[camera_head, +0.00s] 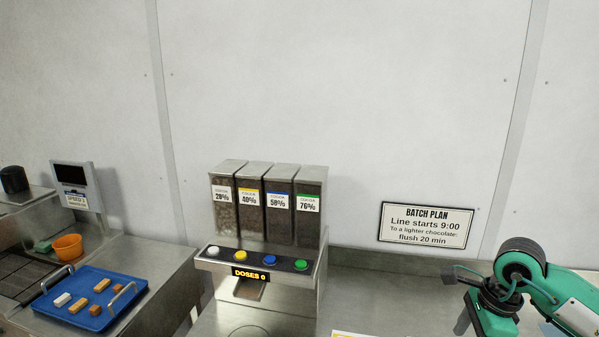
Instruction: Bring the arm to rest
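My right arm (537,280), teal and black, comes in from the right at the lower right corner. Its dark wrist part (497,293) is bent downward over the counter, and a teal block (489,318) below it runs to the bottom edge of the picture. The fingertips are not visible, so I cannot tell whether this gripper is open or shut or holds anything. My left arm and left gripper are not in view.
A chocolate dispenser (268,257) with labelled hoppers, coloured buttons and a "DOSES 0" display stands mid-counter. A blue tray (88,316) with several small bars, an orange bowl (68,247) and a screen (72,176) are left. A batch plan sign (426,227) hangs behind.

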